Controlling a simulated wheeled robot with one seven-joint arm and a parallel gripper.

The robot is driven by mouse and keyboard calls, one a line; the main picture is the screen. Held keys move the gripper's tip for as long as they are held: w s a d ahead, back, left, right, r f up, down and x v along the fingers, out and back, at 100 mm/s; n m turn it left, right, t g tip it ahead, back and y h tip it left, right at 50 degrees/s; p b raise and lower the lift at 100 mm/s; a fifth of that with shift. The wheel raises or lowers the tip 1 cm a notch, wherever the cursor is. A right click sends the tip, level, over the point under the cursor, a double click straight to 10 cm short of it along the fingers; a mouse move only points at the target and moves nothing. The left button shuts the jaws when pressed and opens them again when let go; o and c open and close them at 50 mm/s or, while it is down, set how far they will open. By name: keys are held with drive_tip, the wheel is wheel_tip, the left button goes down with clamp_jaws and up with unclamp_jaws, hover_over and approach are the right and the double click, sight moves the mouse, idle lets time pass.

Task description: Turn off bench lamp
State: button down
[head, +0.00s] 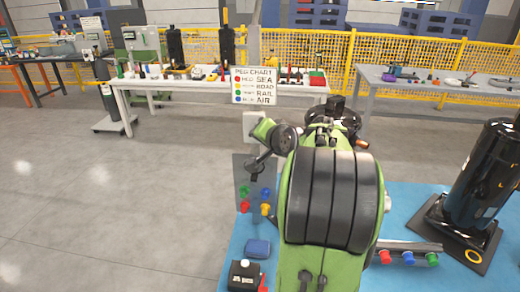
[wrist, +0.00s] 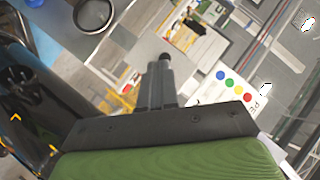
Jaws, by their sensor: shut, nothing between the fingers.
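I cannot pick out a bench lamp with certainty in either view. A small black box with a white knob (head: 245,264) stands at the front of the blue mat; its label is too small to read. My gripper (head: 254,174) hangs above the coloured pegs, in front of the pale box under the peg chart. In the wrist view my gripper (wrist: 164,60) has its fingers together with nothing between them. It appears apart from everything around it.
Coloured pegs (head: 245,206) stand on a grey plate left of my arm. A blue block (head: 257,248) lies near the black box. A black cylinder (head: 484,175) stands at right. Left floor is clear.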

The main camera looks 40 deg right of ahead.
drive_tip(key=shift+s+a+f+n+t+h+b, duration=0.1)
drive_tip(key=shift+f+n+t+h+b, duration=0.5)
drive_tip(key=shift+b, duration=1.4)
drive_tip(key=shift+r, duration=0.2)
